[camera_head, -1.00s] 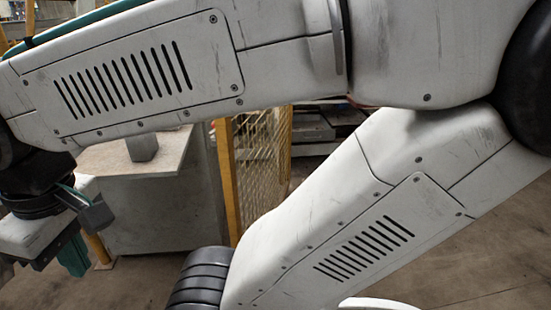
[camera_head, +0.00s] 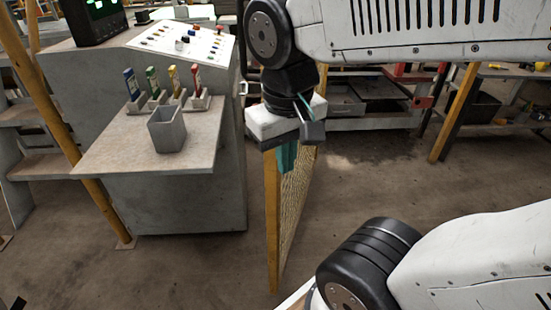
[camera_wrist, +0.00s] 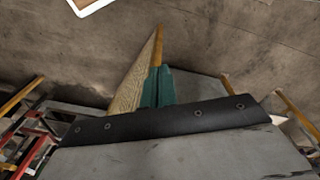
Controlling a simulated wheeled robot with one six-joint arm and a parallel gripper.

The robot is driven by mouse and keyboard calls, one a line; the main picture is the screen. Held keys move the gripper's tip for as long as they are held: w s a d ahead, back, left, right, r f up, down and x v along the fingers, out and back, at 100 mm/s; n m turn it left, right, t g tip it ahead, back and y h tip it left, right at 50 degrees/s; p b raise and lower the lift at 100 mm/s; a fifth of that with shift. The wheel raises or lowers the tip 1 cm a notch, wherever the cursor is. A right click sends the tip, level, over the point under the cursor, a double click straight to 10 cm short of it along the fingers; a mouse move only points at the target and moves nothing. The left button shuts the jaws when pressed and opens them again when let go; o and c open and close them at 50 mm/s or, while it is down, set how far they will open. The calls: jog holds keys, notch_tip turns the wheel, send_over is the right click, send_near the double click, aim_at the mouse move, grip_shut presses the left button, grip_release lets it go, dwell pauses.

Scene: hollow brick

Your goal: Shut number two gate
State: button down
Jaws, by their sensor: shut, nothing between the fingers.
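A gate with a yellow frame and wire mesh (camera_head: 296,205) stands nearly edge-on in the middle of the head view, right of the console. No number on it is readable. My gripper (camera_head: 286,158), with teal fingers, points down at the top of the gate and hides part of it. The fingers are shut with nothing between them. In the wrist view the teal fingers (camera_wrist: 157,88) are beside the gate's mesh (camera_wrist: 137,78), which lies just left of them. I cannot tell whether they touch it.
A grey console (camera_head: 175,200) with buttons stands left of the gate. Its shelf (camera_head: 105,155) carries a grey cup (camera_head: 167,130) and several coloured tags in holders. A slanted yellow post (camera_head: 65,135) is at the left. A workbench (camera_head: 370,120) stands behind. The floor right of the gate is clear.

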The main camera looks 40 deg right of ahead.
jog(key=w+d+f+m+g+h, duration=0.1)
jog(key=w+f+m+h, duration=0.35)
jog(key=w, duration=0.65)
jog(key=w+d+f+m+g+h, duration=0.1)
jog(key=w+f+m+g+h, duration=0.1)
jog(key=w+f+m, duration=0.7)
jog(key=d+f+n, duration=0.2)
jog(key=d+f, duration=0.3)
jog(key=shift+d+n, duration=0.35)
jog(key=shift+d, duration=0.05)
